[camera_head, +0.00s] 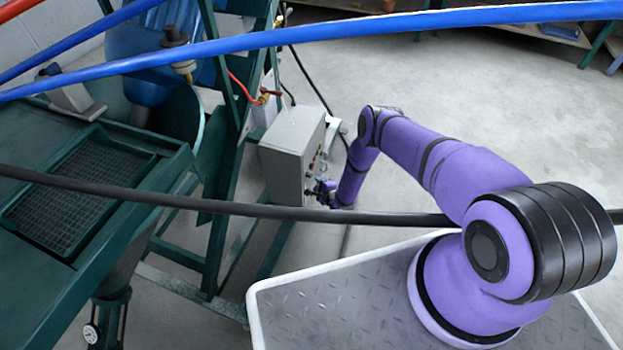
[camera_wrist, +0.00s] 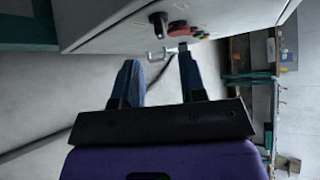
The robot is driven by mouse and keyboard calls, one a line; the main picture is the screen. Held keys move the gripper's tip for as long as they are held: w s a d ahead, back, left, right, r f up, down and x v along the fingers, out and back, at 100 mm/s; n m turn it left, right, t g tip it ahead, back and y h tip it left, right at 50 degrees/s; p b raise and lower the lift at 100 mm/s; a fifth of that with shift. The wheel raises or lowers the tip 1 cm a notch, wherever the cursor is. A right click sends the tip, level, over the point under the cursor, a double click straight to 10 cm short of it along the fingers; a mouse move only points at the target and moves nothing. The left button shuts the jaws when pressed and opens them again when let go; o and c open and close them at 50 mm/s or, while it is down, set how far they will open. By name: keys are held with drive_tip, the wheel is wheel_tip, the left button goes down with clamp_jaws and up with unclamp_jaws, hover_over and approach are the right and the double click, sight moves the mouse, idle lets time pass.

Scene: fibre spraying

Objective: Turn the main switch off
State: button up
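The grey control box (camera_head: 291,148) stands on the green frame, left of my arm in the head view. In the wrist view its panel (camera_wrist: 115,35) fills the top. A black knob (camera_wrist: 158,22) with a projecting handle and a red round control (camera_wrist: 181,29) sit on it. I cannot tell for certain which is the main switch. My gripper (camera_wrist: 161,66) is open, with nothing seen between its two blue-grey fingers. The fingertips are just short of the panel, the right one close to the red control. In the head view my gripper (camera_head: 322,188) is small beside the box's front.
Blue pipes (camera_head: 330,36) and a black hose (camera_head: 200,202) cross the head view in front. A green machine with a grating (camera_head: 75,190) stands left. A dark cable (camera_head: 312,78) runs behind the box. The floor (camera_head: 470,100) to the right is clear.

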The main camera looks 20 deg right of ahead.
sight(311, 177)
drive_tip(key=shift+x, duration=3.3)
clamp_jaws()
